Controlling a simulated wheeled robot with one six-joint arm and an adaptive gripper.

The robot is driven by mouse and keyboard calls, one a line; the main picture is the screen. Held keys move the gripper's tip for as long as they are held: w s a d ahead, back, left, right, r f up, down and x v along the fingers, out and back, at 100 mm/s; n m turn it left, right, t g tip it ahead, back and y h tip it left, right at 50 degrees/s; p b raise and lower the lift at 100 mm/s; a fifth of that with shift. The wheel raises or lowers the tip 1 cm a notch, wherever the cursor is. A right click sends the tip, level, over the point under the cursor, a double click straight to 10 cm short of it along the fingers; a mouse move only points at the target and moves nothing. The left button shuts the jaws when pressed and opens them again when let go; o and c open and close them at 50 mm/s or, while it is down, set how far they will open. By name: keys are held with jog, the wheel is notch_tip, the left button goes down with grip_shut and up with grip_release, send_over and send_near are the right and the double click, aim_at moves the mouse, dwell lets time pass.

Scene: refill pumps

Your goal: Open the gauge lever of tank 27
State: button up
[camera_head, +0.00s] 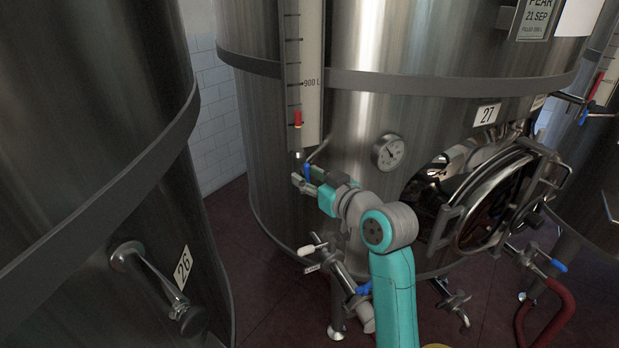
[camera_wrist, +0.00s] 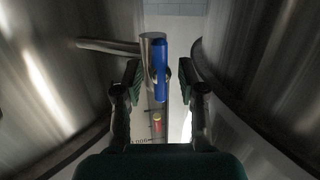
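Tank 27 (camera_head: 360,130) is the large steel tank in the middle of the head view, with a "27" plate (camera_head: 487,114). Its level gauge (camera_head: 311,85) is an upright scale strip with a red float near the 900 L mark. The small blue gauge lever (camera_head: 307,172) is at the gauge's foot. In the wrist view the blue lever (camera_wrist: 162,70) lies against a steel valve body (camera_wrist: 148,60). My gripper (camera_head: 306,183) is at the lever. Its fingers stand apart on both sides of the lever in the wrist view (camera_wrist: 159,75), with gaps visible.
Tank 26 (camera_head: 90,130) stands close on the left. A valve with a white handle (camera_head: 312,247) and another with a blue handle (camera_head: 363,288) are below my arm. The round manway door (camera_head: 490,205) protrudes at the right. A red hose (camera_head: 550,320) lies lower right.

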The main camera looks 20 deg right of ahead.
jog(key=v, duration=1.2)
dwell(0.4)
jog(key=s+a+f+m+h, duration=0.1)
jog(key=s+f+m+h, duration=0.15)
jog(key=s+f, duration=0.7)
jog(key=s+a+f+m+h, duration=0.1)
jog(key=s+f+m+h, duration=0.15)
jog(key=s+f, duration=1)
jog(key=s, duration=0.8)
jog(key=s+a+f+n+g, duration=0.1)
jog(key=s+f, duration=0.2)
jog(key=s, duration=0.8)
jog(key=shift+s+a+f, duration=0.35)
jog(key=shift+f, duration=0.05)
